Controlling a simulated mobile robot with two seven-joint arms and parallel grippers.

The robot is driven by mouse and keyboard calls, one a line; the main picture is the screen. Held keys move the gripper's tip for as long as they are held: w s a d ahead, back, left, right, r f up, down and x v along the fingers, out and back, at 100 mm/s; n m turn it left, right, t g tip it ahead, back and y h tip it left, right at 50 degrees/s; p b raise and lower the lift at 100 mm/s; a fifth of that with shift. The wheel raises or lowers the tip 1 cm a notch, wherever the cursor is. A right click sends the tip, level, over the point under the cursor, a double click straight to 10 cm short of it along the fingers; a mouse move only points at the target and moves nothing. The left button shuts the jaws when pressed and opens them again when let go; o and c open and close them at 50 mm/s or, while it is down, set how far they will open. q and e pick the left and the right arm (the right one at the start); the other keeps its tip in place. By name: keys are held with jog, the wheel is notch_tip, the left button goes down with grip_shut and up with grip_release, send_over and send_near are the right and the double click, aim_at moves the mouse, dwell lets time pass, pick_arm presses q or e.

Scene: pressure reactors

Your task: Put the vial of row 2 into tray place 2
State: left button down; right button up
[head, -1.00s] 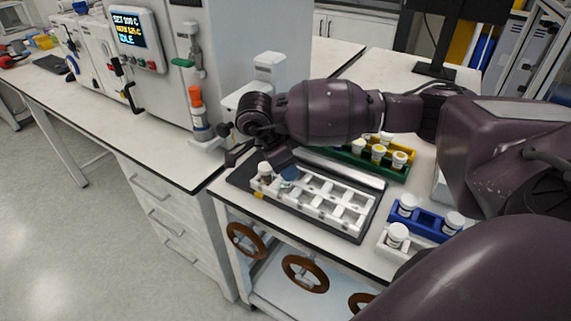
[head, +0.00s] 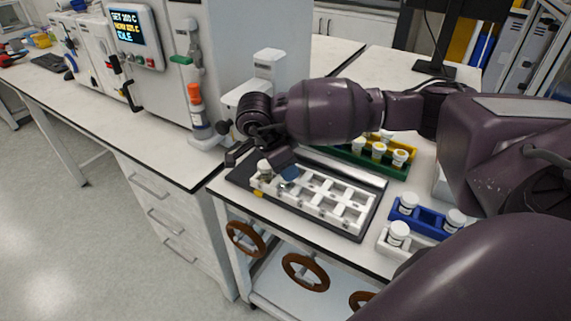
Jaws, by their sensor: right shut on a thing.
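The white tray (head: 325,204) with open square places lies on a dark mat at the bench's near corner. My right gripper (head: 264,163) is low over the tray's left end, pointing down, and is shut on a vial. A white-capped vial (head: 264,168) shows at its fingers, at the tray's left end. A small blue patch (head: 290,173) shows just right of it, partly under a dark finger; I cannot tell what it is. The fingers hide the vial's lower part and the exact tray place. My left gripper is not in view.
A green rack (head: 366,166) with several white-capped vials stands behind the tray. A blue rack (head: 431,222) and a white rack (head: 384,243) with vials stand at the right. The reactor with its display (head: 131,31) stands at the back left.

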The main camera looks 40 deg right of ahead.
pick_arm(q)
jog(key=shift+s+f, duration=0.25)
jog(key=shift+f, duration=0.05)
pick_arm(e)
jog(key=shift+f, duration=0.3)
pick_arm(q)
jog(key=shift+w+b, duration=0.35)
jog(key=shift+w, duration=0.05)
pick_arm(e)
jog(key=shift+f, duration=0.5)
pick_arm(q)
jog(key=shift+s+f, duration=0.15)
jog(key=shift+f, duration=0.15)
pick_arm(e)
jog(key=shift+f, duration=0.3)
jog(key=o, duration=0.6)
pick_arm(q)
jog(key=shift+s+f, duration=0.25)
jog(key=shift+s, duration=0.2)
pick_arm(e)
jog(key=o, duration=0.4)
